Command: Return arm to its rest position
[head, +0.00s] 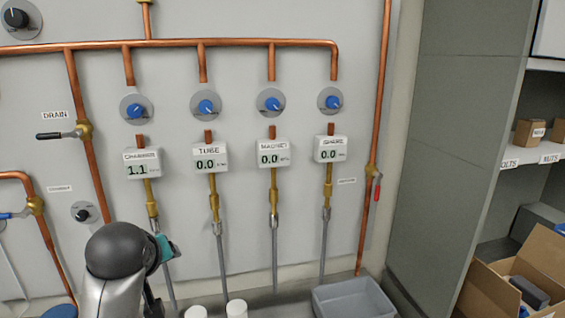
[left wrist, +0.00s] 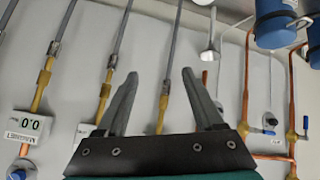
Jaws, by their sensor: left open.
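My left gripper (left wrist: 160,75) is open and empty in the left wrist view, its two dark fingers spread apart. Behind the fingers, some distance off, are grey hoses and brass fittings on the wall. In the head view my left arm (head: 120,252) rises from the lower left in front of the panel, with a dark rounded joint and a teal part near the chamber hose; its fingers cannot be made out there. My right gripper is in neither view.
The wall panel has copper pipes (head: 175,43), blue knobs and display boxes (head: 212,159) reading 1.1 and 0.0. A grey bin (head: 352,300) stands below on the right. A cardboard box (head: 495,290) and shelves are at the far right. Blue cylinders (left wrist: 275,22) show in the wrist view.

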